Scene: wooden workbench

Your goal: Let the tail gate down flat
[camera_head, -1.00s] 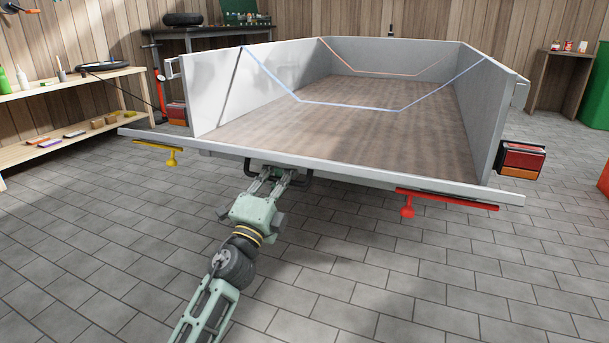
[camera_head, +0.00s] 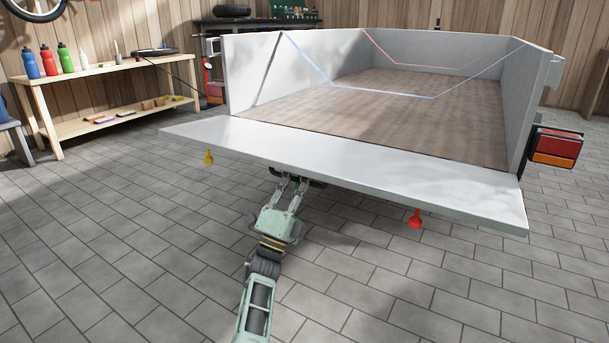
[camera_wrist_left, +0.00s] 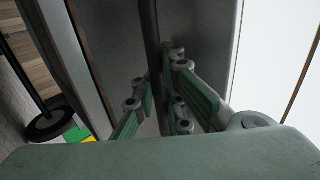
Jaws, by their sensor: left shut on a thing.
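The tail gate (camera_head: 350,163) is a pale grey panel at the open rear of the trailer, folded outward. Its inner face shows broadly and looks about level, perhaps slightly tilted. My left gripper (camera_head: 291,180) is shut on the dark handle (camera_head: 317,184) at the gate's outer side, just beneath its near edge. The left wrist view shows the fingers around a dark bar (camera_wrist_left: 151,55). A yellow latch (camera_head: 208,157) and a red latch (camera_head: 415,217) poke out below the gate, mostly hidden by it. My right gripper is not in view.
The trailer bed (camera_head: 400,110) is empty, with side walls up. A red and orange tail light (camera_head: 556,147) sits at its right rear corner. A wooden shelf (camera_head: 110,72) with bottles stands at left. The tiled floor (camera_head: 400,290) below the gate is clear.

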